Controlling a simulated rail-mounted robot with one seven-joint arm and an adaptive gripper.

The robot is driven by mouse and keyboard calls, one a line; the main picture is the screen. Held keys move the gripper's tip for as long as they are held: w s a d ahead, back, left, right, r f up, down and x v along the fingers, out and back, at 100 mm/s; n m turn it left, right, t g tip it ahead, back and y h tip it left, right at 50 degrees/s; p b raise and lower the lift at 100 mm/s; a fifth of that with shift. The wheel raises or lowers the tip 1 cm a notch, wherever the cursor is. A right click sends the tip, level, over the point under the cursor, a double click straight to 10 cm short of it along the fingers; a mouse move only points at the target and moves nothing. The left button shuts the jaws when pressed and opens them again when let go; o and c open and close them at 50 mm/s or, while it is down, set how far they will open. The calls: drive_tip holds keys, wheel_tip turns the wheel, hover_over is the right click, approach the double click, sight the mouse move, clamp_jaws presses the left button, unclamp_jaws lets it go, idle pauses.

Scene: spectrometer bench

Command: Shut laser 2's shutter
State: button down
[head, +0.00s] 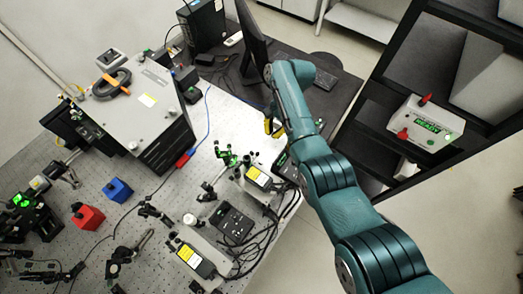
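Two laser modules with yellow labels sit on the optical bench (150,200). The farther one (258,177) is just left of my arm, and the nearer one (195,260) is lower in the picture. No readable number shows which is laser 2, and the shutter states are too small to tell. Green light shows on small mounts (228,157) beside the farther module. My arm reaches up from the lower right and bends over the bench's right edge. At its far end, a small yellow part (274,127) seems to belong to my gripper; the fingers are mostly hidden and their opening does not show.
A black control box (233,223) with cables lies between the modules. A large grey instrument box (146,105) stands at the back left. Red (88,217) and blue (118,190) blocks and optical mounts crowd the left. A shelf (398,75) holds a green-display device (425,125).

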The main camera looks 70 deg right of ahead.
drive_tip(key=w+a+f+p, duration=0.2)
drive_tip(key=a+f+p, duration=0.1)
drive_tip(key=a+f, duration=0.2)
drive_tip(key=shift+f, duration=0.5)
